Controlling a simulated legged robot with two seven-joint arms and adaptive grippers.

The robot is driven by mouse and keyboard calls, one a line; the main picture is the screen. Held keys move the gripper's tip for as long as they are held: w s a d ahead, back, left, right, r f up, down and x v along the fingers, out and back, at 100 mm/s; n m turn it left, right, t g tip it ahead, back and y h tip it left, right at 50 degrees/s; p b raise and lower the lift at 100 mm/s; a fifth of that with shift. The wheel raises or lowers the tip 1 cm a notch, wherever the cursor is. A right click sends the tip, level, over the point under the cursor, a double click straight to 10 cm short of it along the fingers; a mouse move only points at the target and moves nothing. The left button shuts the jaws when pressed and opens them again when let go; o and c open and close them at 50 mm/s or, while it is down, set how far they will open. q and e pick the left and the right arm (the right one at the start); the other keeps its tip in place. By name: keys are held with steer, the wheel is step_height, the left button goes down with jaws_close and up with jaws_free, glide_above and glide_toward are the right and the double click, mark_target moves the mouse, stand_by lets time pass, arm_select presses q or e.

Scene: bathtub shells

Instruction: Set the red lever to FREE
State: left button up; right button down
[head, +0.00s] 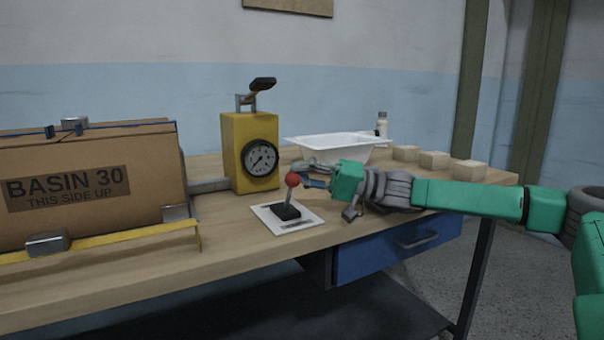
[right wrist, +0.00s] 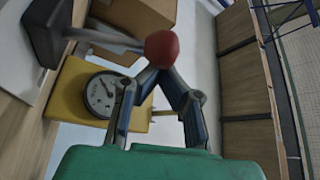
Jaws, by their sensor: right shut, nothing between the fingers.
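The red lever has a red ball knob (head: 292,180) on a grey stem, rising from a black base (head: 286,212) on a white plate (head: 305,219) near the table's front edge. The stem stands close to upright. Lettering on the plate is too small to read. My right gripper (head: 308,180) reaches in from the right, its tips close beside the knob. In the right wrist view the shut fingertips (right wrist: 163,72) meet just at the red knob (right wrist: 161,48), with nothing between them. I cannot tell whether they touch it. My left gripper is not in view.
A yellow box with a gauge (head: 261,158) and black-handled top stands behind the lever. A BASIN 30 carton (head: 90,185) in a yellow-edged frame is at left. A white tub (head: 330,148), a bottle (head: 381,125) and pale blocks (head: 434,160) lie behind my right arm.

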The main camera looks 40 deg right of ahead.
steer(key=shift+s, duration=0.1)
steer(key=shift+s+f, duration=0.1)
steer(key=v, duration=1.1)
steer(key=shift+d+f, duration=0.1)
steer(key=shift+d, duration=0.3)
